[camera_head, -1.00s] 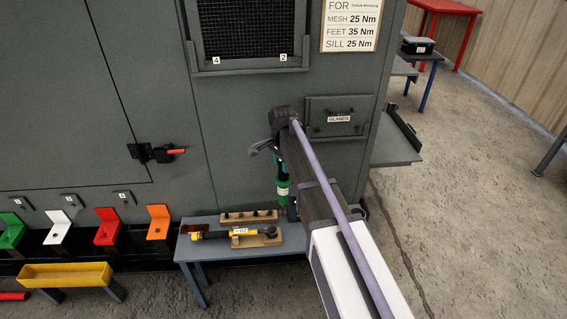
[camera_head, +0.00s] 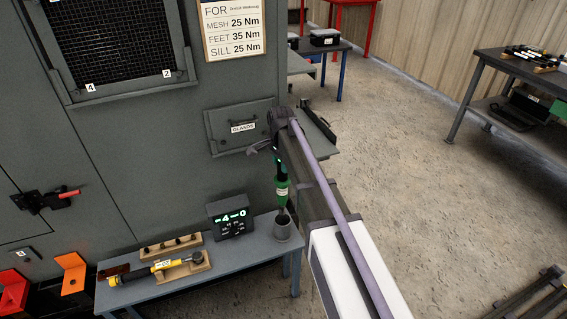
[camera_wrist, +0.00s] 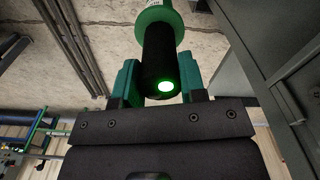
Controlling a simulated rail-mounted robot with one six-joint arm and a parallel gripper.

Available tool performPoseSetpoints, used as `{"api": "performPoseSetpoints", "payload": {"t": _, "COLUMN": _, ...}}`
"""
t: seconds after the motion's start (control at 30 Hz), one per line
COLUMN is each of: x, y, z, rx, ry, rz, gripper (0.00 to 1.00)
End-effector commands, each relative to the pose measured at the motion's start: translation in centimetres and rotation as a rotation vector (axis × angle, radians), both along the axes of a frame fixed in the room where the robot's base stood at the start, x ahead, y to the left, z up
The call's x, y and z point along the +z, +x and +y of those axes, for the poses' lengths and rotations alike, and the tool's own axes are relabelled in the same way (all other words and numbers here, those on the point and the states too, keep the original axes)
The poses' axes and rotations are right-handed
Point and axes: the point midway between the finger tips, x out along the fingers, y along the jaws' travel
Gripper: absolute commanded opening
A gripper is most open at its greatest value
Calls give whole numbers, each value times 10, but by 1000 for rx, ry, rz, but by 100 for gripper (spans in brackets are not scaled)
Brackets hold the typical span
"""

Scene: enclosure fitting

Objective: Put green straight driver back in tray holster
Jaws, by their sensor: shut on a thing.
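The green straight driver (camera_head: 282,188) hangs upright below my gripper (camera_head: 278,153), with a green body and a dark lower end. In the wrist view, the driver's black handle (camera_wrist: 158,62) with a glowing green end sits between the two green fingers of my gripper (camera_wrist: 158,80), which is shut on it. In the head view the driver's lower end lines up with a grey cup (camera_head: 283,229) on the small table; I cannot tell whether it is inside, above or in front of it. I cannot tell which thing is the tray holster.
The small blue-grey table (camera_head: 235,262) holds a display (camera_head: 229,218), a yellow driver (camera_head: 150,270) and a wooden socket block (camera_head: 171,246). The grey enclosure (camera_head: 150,150) stands behind. A dark bench (camera_head: 500,75) with a tool tray (camera_head: 535,57) is at right.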

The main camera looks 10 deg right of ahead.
Motion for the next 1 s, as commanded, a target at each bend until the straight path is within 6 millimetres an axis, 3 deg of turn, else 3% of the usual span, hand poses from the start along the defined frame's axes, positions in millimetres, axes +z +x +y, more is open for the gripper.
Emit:
{"api": "performPoseSetpoints", "payload": {"t": 0.27, "x": -22, "y": 0, "z": 0, "rx": 0, "ry": 0, "rz": 0, "gripper": 0}}
{"api": "performPoseSetpoints", "payload": {"t": 1.0, "x": -107, "y": 0, "z": 0, "rx": 0, "ry": 0, "rz": 0, "gripper": 0}}
